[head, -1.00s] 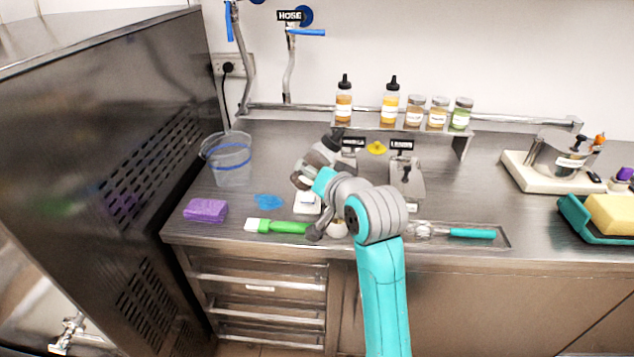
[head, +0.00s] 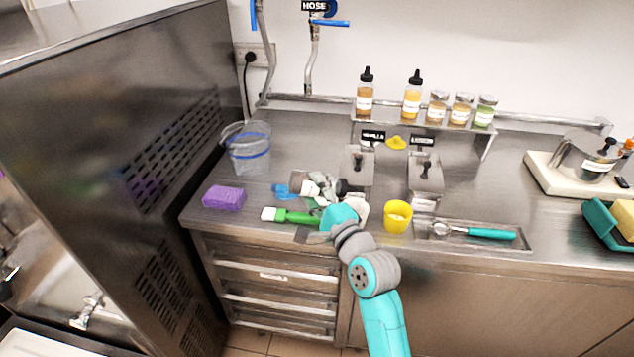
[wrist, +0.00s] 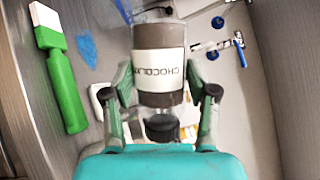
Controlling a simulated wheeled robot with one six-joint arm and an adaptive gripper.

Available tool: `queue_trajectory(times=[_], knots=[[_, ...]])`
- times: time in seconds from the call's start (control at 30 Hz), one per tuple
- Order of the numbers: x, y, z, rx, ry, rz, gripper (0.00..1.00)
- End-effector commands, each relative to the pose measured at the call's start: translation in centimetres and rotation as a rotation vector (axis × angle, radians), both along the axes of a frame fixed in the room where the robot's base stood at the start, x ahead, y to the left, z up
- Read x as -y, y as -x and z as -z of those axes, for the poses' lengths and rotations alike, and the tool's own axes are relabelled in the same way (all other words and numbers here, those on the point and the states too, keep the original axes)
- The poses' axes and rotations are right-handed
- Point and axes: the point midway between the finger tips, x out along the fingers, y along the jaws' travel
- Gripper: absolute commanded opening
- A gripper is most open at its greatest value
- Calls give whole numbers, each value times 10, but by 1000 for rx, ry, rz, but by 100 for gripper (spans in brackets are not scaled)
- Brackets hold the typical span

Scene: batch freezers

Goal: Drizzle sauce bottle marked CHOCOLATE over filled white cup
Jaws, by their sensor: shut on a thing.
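My gripper (wrist: 160,100) is shut on the chocolate sauce bottle (wrist: 158,72). The white label reads CHOCOLATE, upside down in the wrist view, and a dark cap shows at the palm end. In the head view my gripper (head: 322,192) is low over the counter. The bottle's dark end (head: 347,187) points right and the bottle looks tipped far over. A white cup (head: 358,207) stands just right and in front of it, partly hidden by my arm. Its contents and any sauce flow cannot be made out.
A yellow cup (head: 397,219) stands right of the white cup. A green-handled brush (head: 290,217) and a purple sponge (head: 224,198) lie left. A scoop (head: 480,233) lies in a tray on the right. Other sauce bottles (head: 365,97) stand on the back shelf.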

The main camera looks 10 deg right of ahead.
Motion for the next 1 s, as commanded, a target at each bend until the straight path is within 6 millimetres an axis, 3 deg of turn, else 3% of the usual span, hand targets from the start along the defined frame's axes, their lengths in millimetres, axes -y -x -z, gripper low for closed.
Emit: queue_trajectory(times=[0.1,0.5,1.0], knots=[[7,0,-15,12,-105,3,22],[21,1,-41,20,-404,2,22],[23,1,-44,22,-449,2,22]])
